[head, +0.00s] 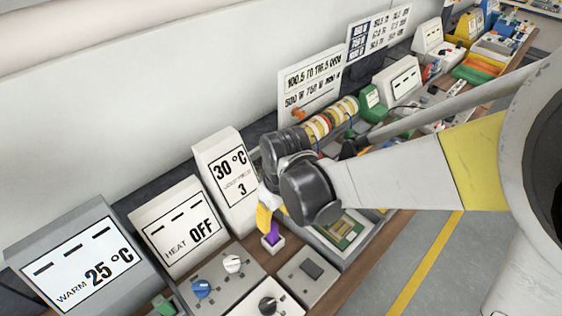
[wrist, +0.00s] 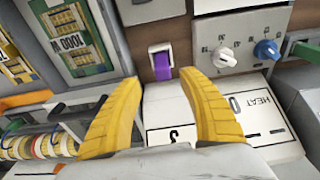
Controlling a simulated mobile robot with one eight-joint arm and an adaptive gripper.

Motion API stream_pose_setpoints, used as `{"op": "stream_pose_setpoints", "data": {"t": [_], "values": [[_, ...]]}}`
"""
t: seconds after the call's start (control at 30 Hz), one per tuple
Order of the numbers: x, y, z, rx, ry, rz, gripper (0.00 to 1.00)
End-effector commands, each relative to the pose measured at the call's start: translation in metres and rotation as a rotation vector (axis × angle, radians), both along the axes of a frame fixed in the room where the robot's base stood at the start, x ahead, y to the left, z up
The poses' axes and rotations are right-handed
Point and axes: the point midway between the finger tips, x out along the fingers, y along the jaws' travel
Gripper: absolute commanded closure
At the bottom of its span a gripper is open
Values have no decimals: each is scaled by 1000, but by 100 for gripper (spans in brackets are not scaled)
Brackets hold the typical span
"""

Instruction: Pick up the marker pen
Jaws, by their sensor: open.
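My gripper (wrist: 160,82) is open, with its two yellow fingers spread and nothing visible held between them. In the head view, one yellow finger of my gripper (head: 266,215) shows below the dark wrist joint; the rest is hidden. A purple piece in a white square holder (wrist: 161,64) lies just beyond and between the fingertips in the wrist view. It also shows just below the finger in the head view (head: 272,236). I cannot tell whether this purple piece is the marker pen, and no other thing is clearly a pen.
A white HEAT panel (head: 178,228) and a 30 °C display (head: 227,180) stand close behind the gripper. A knob panel (head: 220,283) and a switch box (head: 307,276) sit in front. Striped rolls (head: 330,122) are on the far side. Grey floor lies right of the bench.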

Motion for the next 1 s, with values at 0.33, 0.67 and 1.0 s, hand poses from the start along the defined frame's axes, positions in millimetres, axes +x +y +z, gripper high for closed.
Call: {"op": "stream_pose_setpoints", "data": {"t": [0.33, 0.67, 1.0], "values": [[2, 10, -47, 0, -1, -1, 51], [2, 10, -49, 1, -1, -1, 74], [2, 10, -49, 1, -1, -1, 100]]}}
